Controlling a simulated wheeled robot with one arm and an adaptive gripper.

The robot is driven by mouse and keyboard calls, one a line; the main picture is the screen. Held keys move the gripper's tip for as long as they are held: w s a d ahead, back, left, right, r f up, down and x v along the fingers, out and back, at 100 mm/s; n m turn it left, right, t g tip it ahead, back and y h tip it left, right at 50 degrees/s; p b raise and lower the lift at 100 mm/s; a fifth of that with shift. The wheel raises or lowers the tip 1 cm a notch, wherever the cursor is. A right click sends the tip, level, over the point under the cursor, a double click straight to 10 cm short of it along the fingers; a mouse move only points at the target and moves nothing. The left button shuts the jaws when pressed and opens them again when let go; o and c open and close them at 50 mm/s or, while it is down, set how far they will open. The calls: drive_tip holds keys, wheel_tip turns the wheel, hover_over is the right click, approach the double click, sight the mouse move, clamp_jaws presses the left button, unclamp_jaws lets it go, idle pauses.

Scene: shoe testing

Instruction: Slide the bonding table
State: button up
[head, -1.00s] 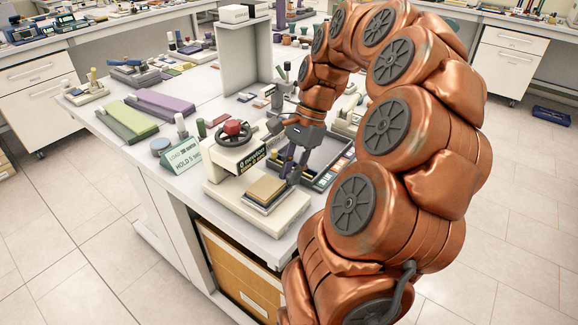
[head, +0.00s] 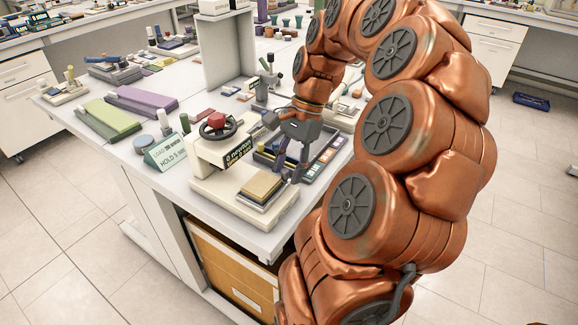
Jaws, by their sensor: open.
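The bonding table is most likely the small plate stack (head: 262,187), tan on top with a dark layer below. It sits on the cream base of a press machine (head: 228,196) with a handwheel (head: 218,126) and a display. My gripper (head: 291,176) is open and points down at the right edge of the plate stack. Its fingers are close to the stack; I cannot tell whether they touch it. My arm covers the area to the right.
A dark tray (head: 325,160) with coloured swatches lies behind my gripper. A green sign (head: 166,152) stands left of the press. Green (head: 107,118) and purple (head: 141,101) blocks lie further left. The table's front edge is close to the press.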

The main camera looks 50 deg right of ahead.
drive_tip(key=v, duration=0.7)
drive_tip(key=shift+r, duration=0.2)
idle(0.8)
drive_tip(key=r+n+g+h+p, duration=0.1)
drive_tip(key=n+p, duration=0.1)
drive_tip(key=n, duration=0.3)
hover_over(263, 186)
drive_tip(key=s+a+f+n+g+h+p, duration=0.1)
drive_tip(key=s+a+f+n+h+p, duration=0.2)
drive_tip(key=s+a+n, duration=1)
wheel_tip(263, 186, down, 3)
drive_tip(key=a+p, duration=0.2)
drive_tip(key=shift+a+f, duration=0.2)
drive_tip(key=shift+a, duration=0.2)
drive_tip(key=shift+w+a, duration=0.1)
drive_tip(key=shift+a, duration=0.05)
